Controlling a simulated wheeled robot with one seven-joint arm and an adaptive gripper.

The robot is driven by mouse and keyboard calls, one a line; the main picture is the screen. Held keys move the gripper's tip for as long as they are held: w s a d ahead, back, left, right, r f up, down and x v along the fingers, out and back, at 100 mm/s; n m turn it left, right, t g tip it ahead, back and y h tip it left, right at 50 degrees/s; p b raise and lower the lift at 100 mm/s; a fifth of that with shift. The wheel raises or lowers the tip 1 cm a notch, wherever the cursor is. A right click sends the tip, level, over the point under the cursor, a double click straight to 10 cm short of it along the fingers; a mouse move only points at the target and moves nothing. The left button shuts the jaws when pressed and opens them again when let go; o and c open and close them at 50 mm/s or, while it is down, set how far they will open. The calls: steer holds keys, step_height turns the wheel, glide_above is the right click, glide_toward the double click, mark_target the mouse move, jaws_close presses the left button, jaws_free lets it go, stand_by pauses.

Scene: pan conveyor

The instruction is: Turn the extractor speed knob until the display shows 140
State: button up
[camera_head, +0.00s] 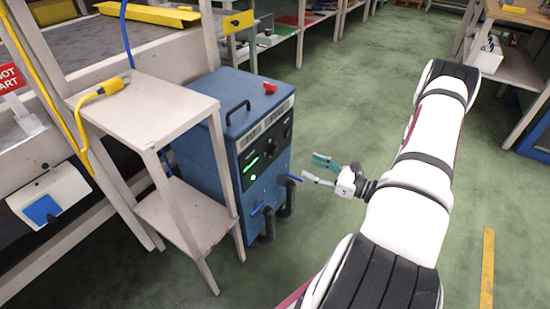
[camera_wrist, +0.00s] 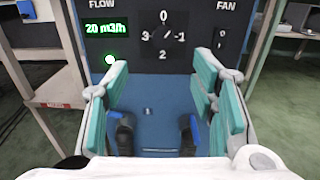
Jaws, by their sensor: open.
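The extractor (camera_head: 195,135) is a blue cabinet with a dark front panel. In the wrist view its green display (camera_wrist: 106,28) reads "20 m3/h" under the word FLOW. To the right is a dark round knob (camera_wrist: 163,38) in a dial marked 0, 1, 2 and 3. A pale line near the knob slants up and right, between 0 and 1. My gripper (camera_head: 312,167) has teal finger pads and is open and empty. It is in front of the panel, apart from it. In the wrist view my gripper (camera_wrist: 161,75) has its fingertips spread below and either side of the knob.
A FAN switch (camera_wrist: 221,45) is right of the dial, and a lit green lamp (camera_wrist: 110,60) is below the display. Dark hoses (camera_head: 288,197) stick out low on the front. A beige stand (camera_head: 150,115) is close on the left. Green floor to the right is clear.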

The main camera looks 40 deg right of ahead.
mark_target(276, 152)
steer(key=b+x, duration=0.2)
steer(key=x, duration=0.4)
steer(key=b+x, duration=0.1)
steer(key=x, duration=0.6)
steer(key=shift+w+d+f+b, duration=0.1)
steer(key=shift+w+f+b, duration=0.15)
steer(key=shift+w+b, duration=0.15)
steer(key=c, duration=1.1)
